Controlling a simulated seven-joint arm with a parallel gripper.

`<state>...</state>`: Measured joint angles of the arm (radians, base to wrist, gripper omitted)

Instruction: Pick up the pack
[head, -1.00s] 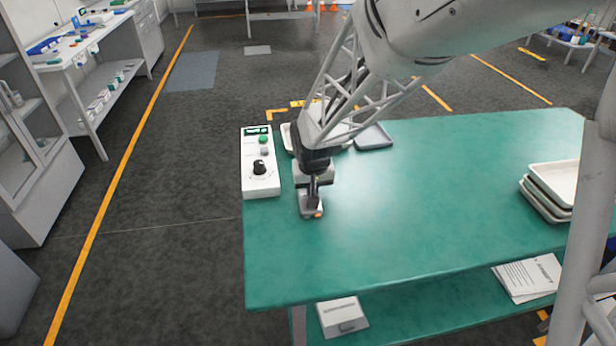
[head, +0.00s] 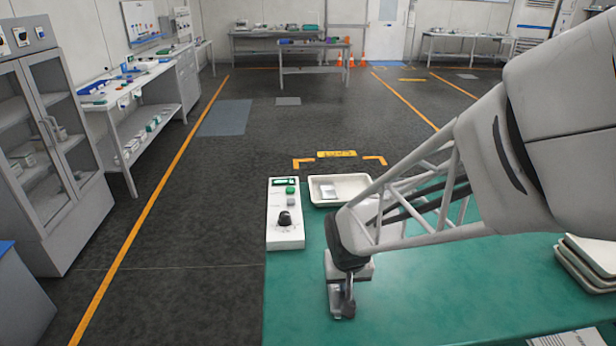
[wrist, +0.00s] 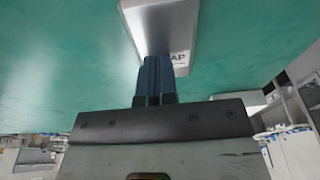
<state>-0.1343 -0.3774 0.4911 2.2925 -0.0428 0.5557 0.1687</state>
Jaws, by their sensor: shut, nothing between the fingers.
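A pale grey box with dark lettering ending in "AP" (wrist: 160,28) lies on the green table, just beyond my fingertips in the wrist view. I cannot tell whether the fingers touch it. My gripper (wrist: 158,62) has its two dark fingers together with nothing between them. In the head view my gripper (head: 348,312) points down low over the table's left part, and the arm hides some of what is there. A small pale flat packet (head: 328,190) lies in the cream tray (head: 352,181) at the table's far left corner. Which item is the pack is unclear.
A white control box (head: 285,235) with a black knob and green button stands on the table's left edge. Stacked cream trays (head: 588,268) are at the right. The green table (head: 440,300) between is mostly clear. A glass cabinet (head: 50,150) stands left, across the aisle.

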